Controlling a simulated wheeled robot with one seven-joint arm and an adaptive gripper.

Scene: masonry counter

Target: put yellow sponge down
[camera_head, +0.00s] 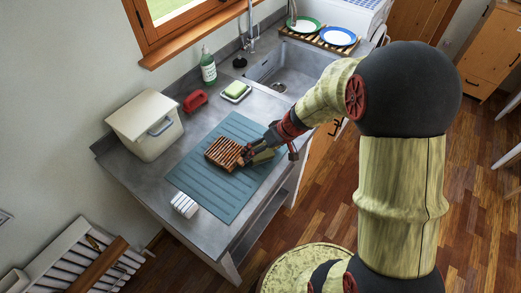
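My gripper (251,157) is low over the teal ridged mat (207,188), beside the right edge of a brown slatted wooden rack (222,153). A dull yellow-tan block (264,156) shows at the fingers; it may be the yellow sponge, but it is small and partly hidden by my gripper. I cannot tell whether the fingers are closed on it or whether it touches the mat. A yellow-green block (236,88) lies in a small white dish behind the mat.
A cream bin (145,125) stands at the left, with a red object (195,101) and green bottle (208,67) behind. A white ribbed item (185,204) sits at the mat's front left. The sink (290,70) and plates (338,37) are at the back.

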